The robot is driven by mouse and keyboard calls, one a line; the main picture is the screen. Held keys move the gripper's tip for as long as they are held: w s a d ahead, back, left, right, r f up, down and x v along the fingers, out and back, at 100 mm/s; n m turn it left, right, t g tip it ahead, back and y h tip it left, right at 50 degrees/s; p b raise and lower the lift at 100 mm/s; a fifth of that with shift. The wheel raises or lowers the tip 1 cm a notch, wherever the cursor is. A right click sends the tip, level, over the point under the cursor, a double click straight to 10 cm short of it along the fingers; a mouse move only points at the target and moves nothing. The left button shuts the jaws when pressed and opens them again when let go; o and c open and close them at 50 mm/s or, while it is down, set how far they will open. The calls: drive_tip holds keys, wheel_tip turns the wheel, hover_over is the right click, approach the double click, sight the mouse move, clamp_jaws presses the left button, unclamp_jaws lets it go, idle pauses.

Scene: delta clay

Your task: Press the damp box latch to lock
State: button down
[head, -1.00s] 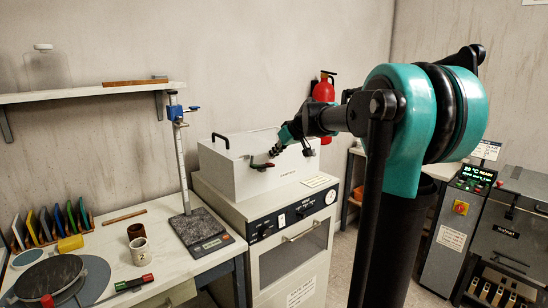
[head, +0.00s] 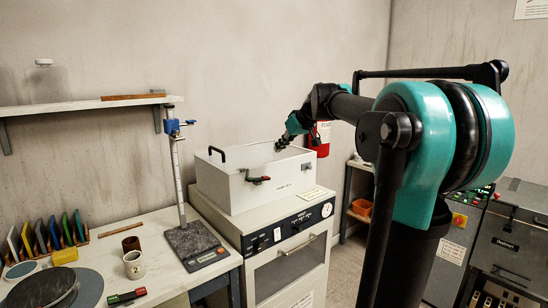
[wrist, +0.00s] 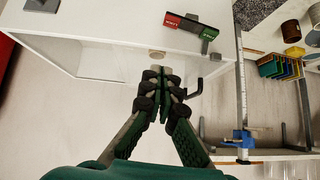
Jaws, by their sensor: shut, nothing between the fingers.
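The damp box (head: 225,186) is a white box on top of a cream cabinet. Its latch (head: 257,179) is a small bar with red and green parts on the front face. It also shows in the wrist view (wrist: 190,25), red at left and green at right, with lettering I cannot read surely. My gripper (head: 281,146) is shut and empty, above the box and behind the latch in the head view. In the wrist view my gripper (wrist: 168,88) has its fingers together, apart from the latch. A black handle (head: 217,153) stands at the box's left.
The cabinet (head: 285,262) has dials and a gauge under the box. A height stand (head: 178,170) rises on the bench at left, near two cups (head: 134,264). A red extinguisher (head: 320,138) is behind my arm. A shelf (head: 75,108) hangs on the wall.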

drive_tip(key=v, duration=0.3)
drive_tip(key=shift+s+d+r, duration=0.1)
drive_tip(key=shift+d+r, duration=0.1)
drive_tip(key=shift+d, duration=0.1)
drive_tip(key=s+d+f+m+g+h, duration=0.1)
drive_tip(key=s+d+f+m+h, duration=0.1)
drive_tip(key=s+f, duration=0.8)
drive_tip(key=s+d+f+m+g+h, duration=0.1)
drive_tip(key=s+d+f+m, duration=0.1)
drive_tip(key=s+f, duration=0.9)
drive_tip(key=s+d+f+m+h, duration=0.2)
drive_tip(key=s+f, duration=0.9)
drive_tip(key=f, duration=0.8)
drive_tip(key=shift+f+g+h, duration=0.3)
drive_tip(key=shift+f+g, duration=0.1)
